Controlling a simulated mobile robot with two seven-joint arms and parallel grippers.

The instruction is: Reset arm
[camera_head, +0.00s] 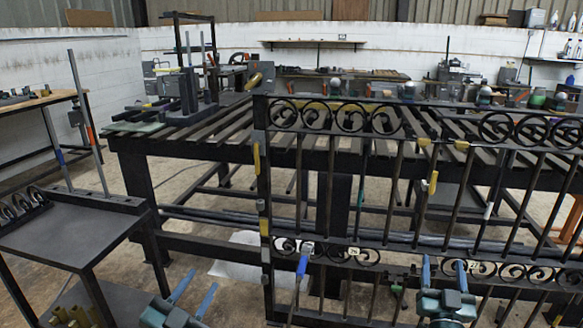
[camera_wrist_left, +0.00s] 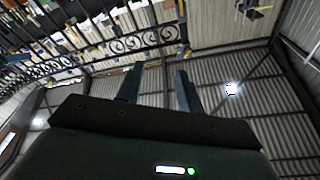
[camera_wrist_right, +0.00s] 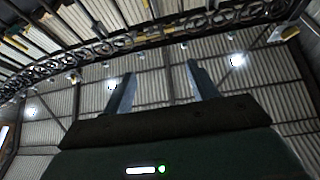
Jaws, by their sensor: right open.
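My left gripper (camera_head: 203,277) is low at the bottom left of the head view, its two blue fingers apart. The left wrist view also shows its fingers (camera_wrist_left: 160,68) apart with nothing between them. My right gripper (camera_head: 443,260) is low in front of the gate's lower part in the head view, fingers pointing up. In the right wrist view its fingers (camera_wrist_right: 161,68) are apart and empty. The black iron gate (camera_head: 328,172) with scroll rows stands upright in front of the workbench. Both wrist views look up towards the roof, with scrollwork along the top.
A long slatted workbench (camera_head: 135,143) stands behind the gate. A small dark table (camera_head: 75,236) with scroll pieces (camera_head: 20,205) is at the left. A blue-handled clamp (camera_head: 302,265) and yellow clamps (camera_head: 432,182) are on the gate. Open floor shows between the small table and gate.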

